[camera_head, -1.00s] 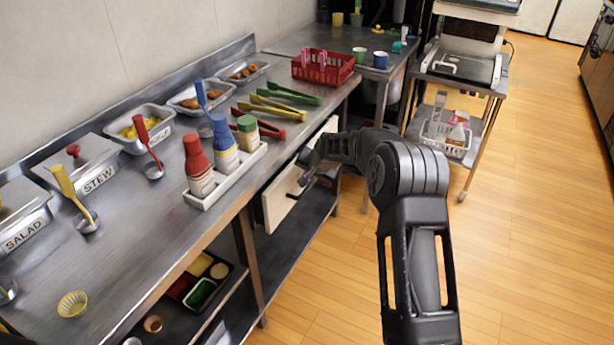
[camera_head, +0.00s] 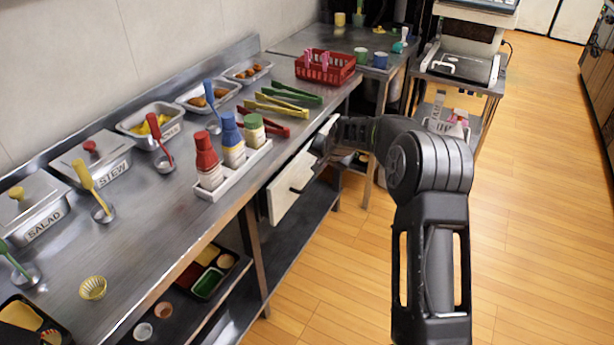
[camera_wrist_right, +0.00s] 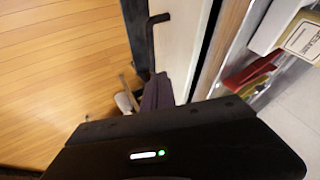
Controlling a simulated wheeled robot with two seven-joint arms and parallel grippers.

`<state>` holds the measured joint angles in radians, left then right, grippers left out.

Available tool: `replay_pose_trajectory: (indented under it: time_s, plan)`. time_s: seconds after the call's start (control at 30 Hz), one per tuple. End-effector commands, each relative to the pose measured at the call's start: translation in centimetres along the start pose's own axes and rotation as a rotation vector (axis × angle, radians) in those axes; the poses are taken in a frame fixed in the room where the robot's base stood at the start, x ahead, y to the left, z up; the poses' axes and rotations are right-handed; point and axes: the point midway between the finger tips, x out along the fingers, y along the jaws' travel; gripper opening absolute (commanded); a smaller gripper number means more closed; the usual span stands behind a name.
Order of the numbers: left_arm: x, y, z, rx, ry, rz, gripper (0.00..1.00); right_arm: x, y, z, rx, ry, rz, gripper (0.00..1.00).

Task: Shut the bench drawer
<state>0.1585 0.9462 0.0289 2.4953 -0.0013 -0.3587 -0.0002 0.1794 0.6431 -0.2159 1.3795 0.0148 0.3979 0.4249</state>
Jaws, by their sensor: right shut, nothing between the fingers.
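The bench drawer shows its pale front (camera_head: 284,203) under the bench's front edge, with a dark bar handle (camera_head: 297,189). It stands close to the bench edge; I cannot tell whether a small gap is left. My right gripper (camera_head: 321,148) is shut and empty, at the far upper part of the drawer front. Contact cannot be made out. In the right wrist view, the pale front (camera_wrist_right: 168,45) and handle (camera_wrist_right: 158,19) lie beyond the shut finger tips (camera_wrist_right: 157,93). My left gripper is not in view.
The steel bench top (camera_head: 165,225) carries a white bottle caddy (camera_head: 232,172), tongs (camera_head: 262,108), a red basket (camera_head: 325,72) and lidded pans (camera_head: 92,160). A lower shelf holds a compartment tray (camera_head: 225,258). A cart (camera_head: 462,90) stands beyond; wooden floor to the right is free.

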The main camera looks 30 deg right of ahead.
Motion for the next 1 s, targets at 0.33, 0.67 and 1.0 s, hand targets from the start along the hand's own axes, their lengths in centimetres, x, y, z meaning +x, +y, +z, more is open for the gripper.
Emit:
replay_pose_trajectory:
  time_s: [0.33,0.67,1.0]
  plan:
    - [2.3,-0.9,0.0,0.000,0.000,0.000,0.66,6.7,21.6,8.3,0.506,-0.223,0.146,0.00]
    - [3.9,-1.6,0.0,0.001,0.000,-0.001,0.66,3.4,15.8,20.4,1.610,-0.915,-0.333,0.00]
    - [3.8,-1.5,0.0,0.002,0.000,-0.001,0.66,-1.1,10.1,15.6,1.774,-1.086,-0.683,0.00]
